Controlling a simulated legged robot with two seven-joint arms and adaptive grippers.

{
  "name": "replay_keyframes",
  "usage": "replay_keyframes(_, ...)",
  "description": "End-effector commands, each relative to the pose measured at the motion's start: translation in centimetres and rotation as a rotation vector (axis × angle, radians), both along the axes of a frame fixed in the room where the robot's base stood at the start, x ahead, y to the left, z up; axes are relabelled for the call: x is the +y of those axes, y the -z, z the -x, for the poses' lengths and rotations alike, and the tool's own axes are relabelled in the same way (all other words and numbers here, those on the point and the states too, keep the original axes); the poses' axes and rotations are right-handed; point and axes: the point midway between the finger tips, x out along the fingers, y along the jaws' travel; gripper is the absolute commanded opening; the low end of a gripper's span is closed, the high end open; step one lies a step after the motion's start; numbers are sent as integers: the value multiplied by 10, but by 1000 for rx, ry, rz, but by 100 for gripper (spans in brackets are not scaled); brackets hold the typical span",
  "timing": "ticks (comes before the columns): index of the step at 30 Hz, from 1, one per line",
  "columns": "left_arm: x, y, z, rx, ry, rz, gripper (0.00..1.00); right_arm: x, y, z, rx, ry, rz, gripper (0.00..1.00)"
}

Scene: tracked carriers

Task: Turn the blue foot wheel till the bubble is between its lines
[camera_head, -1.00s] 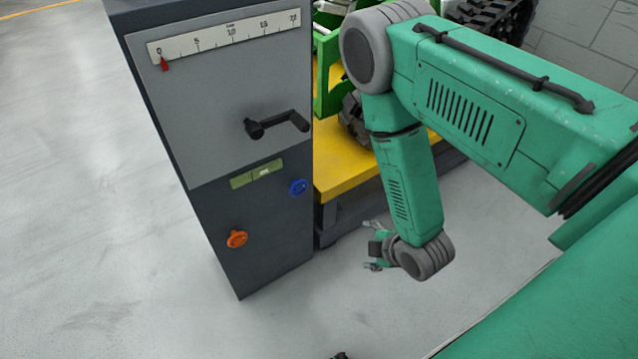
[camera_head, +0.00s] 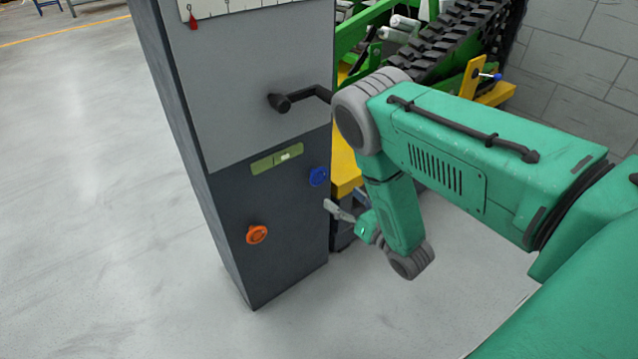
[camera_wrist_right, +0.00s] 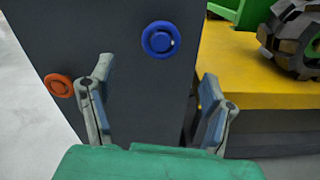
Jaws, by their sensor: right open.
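The blue foot wheel (camera_head: 318,177) is on the front of the dark cabinet, low and near its right edge. It also shows in the right wrist view (camera_wrist_right: 161,40), ahead of and above my open fingers. The level vial (camera_head: 276,159) is a green strip above and left of the wheel, with a pale bubble toward its right half; its lines are too small to make out. My right gripper (camera_head: 346,212) is below and right of the wheel, apart from it. In the right wrist view its fingers (camera_wrist_right: 155,95) are spread and empty. My left gripper is not in view.
An orange wheel (camera_head: 257,234) is lower left on the cabinet (camera_head: 215,215). A black crank (camera_head: 300,98) sticks out above the vial. A yellow carrier bed (camera_head: 346,170) with green frame and tracks stands behind right. The floor at left is clear.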

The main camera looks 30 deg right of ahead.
Motion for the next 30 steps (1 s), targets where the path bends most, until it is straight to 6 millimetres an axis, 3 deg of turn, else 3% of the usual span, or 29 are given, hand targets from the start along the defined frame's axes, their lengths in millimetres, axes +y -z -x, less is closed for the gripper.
replay_keyframes(6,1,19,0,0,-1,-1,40,1,2,-49,-6,3,-7,71)
replay_keyframes(13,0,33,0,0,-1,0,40,4,3,-88,-2,4,-8,71)
replay_keyframes(18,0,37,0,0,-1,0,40,6,2,-101,0,2,-6,71)
replay_keyframes(28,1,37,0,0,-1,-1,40,6,1,-104,2,2,-7,71)
replay_keyframes(30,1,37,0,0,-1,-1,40,6,1,-104,2,2,-7,47)
